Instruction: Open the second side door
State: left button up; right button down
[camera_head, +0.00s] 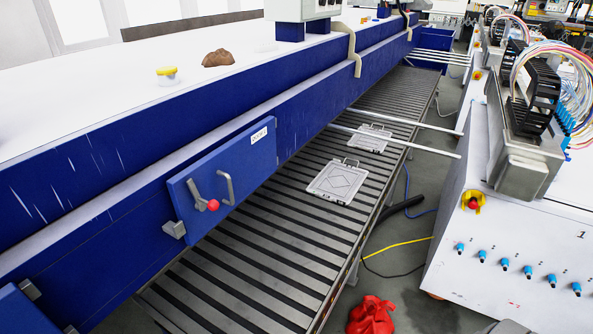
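A blue side door (222,178) is on the side of the long blue machine, left of centre. It appears shut against the machine. A small white label (259,134) is at its upper right; its text is too small to read surely. A grey bar handle (227,187) is on the door's face. Left of it is a grey latch with a red knob (213,205). A grey hinge-like block (174,229) is at the lower left edge. Part of another blue door (14,312) shows in the bottom left corner. Neither of my grippers is in view.
A slatted conveyor (250,238) runs below the door, with two flat grey plates (338,181) on it. A white cabinet (500,235) with a red button stands right. A red cloth (371,316) and cables (398,244) lie on the aisle floor.

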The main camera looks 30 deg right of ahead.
aim_at(227, 175)
jog(key=z, duration=0.9)
jog(key=k, duration=0.45)
jog(key=z, duration=1.65)
jog(key=i, duration=0.9)
jog(key=u, duration=0.8)
jog(key=i, duration=0.65)
jog(key=u, duration=0.75)
